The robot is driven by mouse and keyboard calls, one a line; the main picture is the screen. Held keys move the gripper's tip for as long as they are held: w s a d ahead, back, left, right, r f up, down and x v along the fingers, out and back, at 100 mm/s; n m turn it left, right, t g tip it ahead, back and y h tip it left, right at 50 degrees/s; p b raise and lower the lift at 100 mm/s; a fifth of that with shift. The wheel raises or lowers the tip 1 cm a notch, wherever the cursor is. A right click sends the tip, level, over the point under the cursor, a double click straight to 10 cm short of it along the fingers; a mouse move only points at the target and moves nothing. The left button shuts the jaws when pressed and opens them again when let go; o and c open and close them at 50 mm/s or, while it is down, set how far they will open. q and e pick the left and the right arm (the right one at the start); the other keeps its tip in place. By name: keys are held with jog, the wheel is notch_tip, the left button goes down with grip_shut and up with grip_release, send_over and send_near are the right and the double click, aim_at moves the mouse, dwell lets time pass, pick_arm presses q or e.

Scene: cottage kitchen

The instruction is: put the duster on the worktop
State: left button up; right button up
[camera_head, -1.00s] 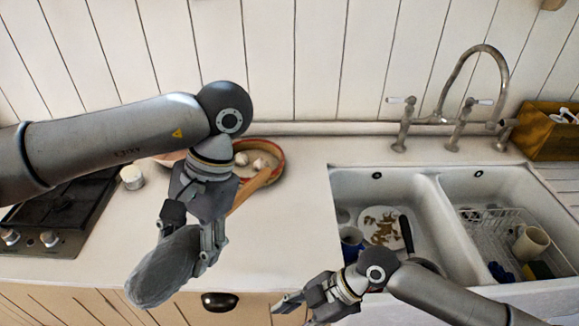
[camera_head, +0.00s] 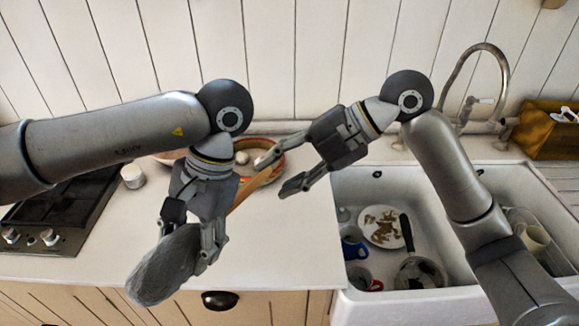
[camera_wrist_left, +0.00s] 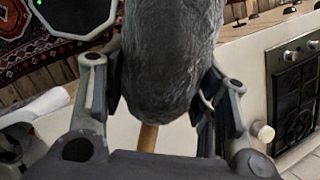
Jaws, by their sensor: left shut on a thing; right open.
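The duster has a dark grey fluffy head (camera_head: 163,270) and a wooden handle (camera_head: 243,193). My left gripper (camera_head: 188,243) is shut on the head and holds it over the front edge of the white worktop (camera_head: 280,250). The handle slants up and right over the worktop, partly hidden by my gripper. In the left wrist view the head (camera_wrist_left: 172,55) sits between the fingers, with a bit of handle (camera_wrist_left: 148,138) below it. My right gripper (camera_head: 275,174) is open, its fingertips near the far end of the handle; I cannot tell whether they touch it.
A bowl with a reddish rim (camera_head: 268,177) stands behind the handle, partly hidden. A white pot (camera_head: 132,176) stands beside the hob (camera_head: 55,215) at left. The double sink (camera_head: 352,200) with dishes is at right. The worktop's front middle is clear.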

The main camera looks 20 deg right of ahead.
aim_at(241, 196)
jog(key=x, duration=1.1)
grip_shut()
pick_arm(q)
jog(key=o, duration=1.2)
